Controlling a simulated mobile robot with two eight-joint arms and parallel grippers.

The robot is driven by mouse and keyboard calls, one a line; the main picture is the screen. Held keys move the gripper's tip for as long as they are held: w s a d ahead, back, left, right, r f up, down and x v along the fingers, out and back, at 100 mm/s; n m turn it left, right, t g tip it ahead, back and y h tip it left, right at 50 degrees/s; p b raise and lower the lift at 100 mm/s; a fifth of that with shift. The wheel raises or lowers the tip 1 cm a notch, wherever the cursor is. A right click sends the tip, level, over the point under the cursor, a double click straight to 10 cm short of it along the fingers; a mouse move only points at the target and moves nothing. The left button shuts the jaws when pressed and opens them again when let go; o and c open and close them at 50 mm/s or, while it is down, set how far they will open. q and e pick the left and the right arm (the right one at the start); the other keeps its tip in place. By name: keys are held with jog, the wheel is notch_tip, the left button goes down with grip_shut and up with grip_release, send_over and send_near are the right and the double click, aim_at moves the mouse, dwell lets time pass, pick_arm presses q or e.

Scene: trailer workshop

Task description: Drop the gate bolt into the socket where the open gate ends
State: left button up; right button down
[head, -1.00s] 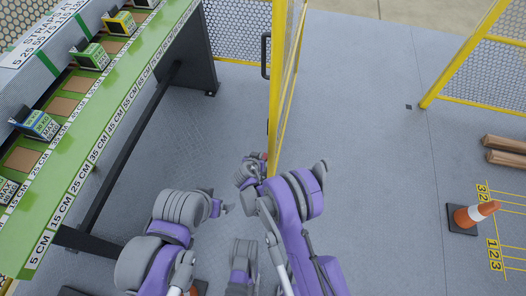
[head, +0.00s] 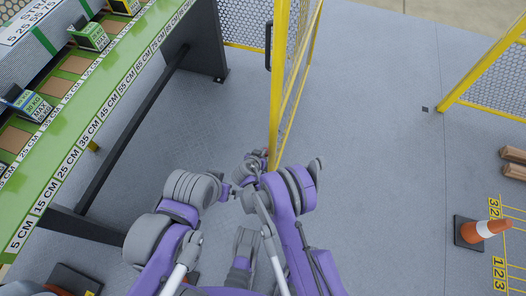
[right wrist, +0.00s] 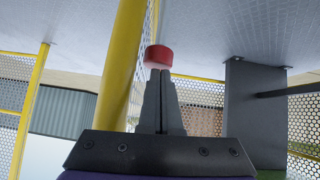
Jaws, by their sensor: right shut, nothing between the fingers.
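The open gate (head: 277,95) has a yellow frame with mesh and stands upright, running from the top centre toward my right gripper. My right gripper (head: 258,158) is low beside the gate's near end post. In the right wrist view its fingers (right wrist: 161,85) are shut and empty. A red knob (right wrist: 158,56), probably the gate bolt's, sits just past the fingertips, beside the yellow post (right wrist: 124,70). I cannot tell if they touch it. My left gripper (head: 226,190) is left of the right one; its jaws are unclear. I cannot make out the socket near the gate's end.
A green bench (head: 75,125) with dark legs stands at the left. A yellow mesh fence (head: 490,75) is at the upper right, with a small dark floor plate (head: 425,109) by its post. Floor between is clear.

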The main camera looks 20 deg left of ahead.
pick_arm(q)
jog(key=shift+f, duration=0.1)
pick_arm(e)
jog(key=shift+f, duration=0.1)
pick_arm(q)
jog(key=b+x, duration=0.2)
jog(key=s+b+x, duration=0.1)
jog(key=b+x, duration=0.1)
jog(key=shift+w+f+b, duration=0.1)
jog(key=shift+f+b, duration=0.2)
jog(key=shift+f, duration=0.3)
pick_arm(e)
notch_tip(320, 180, down, 7)
jog(key=shift+f, duration=0.2)
jog(key=shift+d, duration=0.1)
